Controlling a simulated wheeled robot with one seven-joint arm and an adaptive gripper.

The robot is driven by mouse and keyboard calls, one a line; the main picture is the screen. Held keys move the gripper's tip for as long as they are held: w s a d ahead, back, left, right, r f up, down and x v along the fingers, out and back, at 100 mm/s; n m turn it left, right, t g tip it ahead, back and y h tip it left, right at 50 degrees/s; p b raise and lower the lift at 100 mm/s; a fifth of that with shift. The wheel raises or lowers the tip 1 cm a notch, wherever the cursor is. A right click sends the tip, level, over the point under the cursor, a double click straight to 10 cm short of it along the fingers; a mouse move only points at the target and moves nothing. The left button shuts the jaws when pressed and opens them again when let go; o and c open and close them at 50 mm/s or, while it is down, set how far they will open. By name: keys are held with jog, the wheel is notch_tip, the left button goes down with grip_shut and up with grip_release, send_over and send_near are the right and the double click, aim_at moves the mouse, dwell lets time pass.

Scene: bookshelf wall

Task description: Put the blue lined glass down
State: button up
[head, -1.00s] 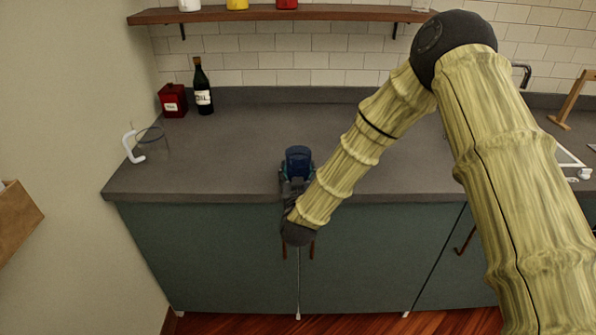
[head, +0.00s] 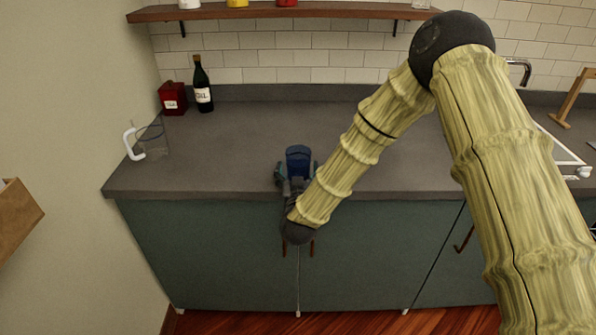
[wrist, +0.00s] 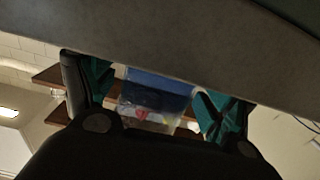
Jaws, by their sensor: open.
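The blue lined glass (head: 298,156) stands upright at the counter's front edge area in the head view. My gripper (head: 297,174) is low at that edge, with its fingers spread on either side of the glass. In the wrist view the clear, blue-banded glass (wrist: 158,92) sits between the two open fingers, with a visible gap on at least the right side. The grey counter (head: 225,150) lies under the glass. The lower part of the glass is partly hidden by my gripper in the head view.
A clear jug with a white handle (head: 134,145) stands at the counter's left. A red box (head: 172,98) and a dark bottle (head: 202,86) stand at the back left. A wooden shelf (head: 290,12) hangs above. The counter's middle is clear.

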jog(key=shift+s, duration=0.3)
jog(key=s+b, duration=0.2)
jog(key=s, duration=0.9)
jog(key=shift+s, duration=0.25)
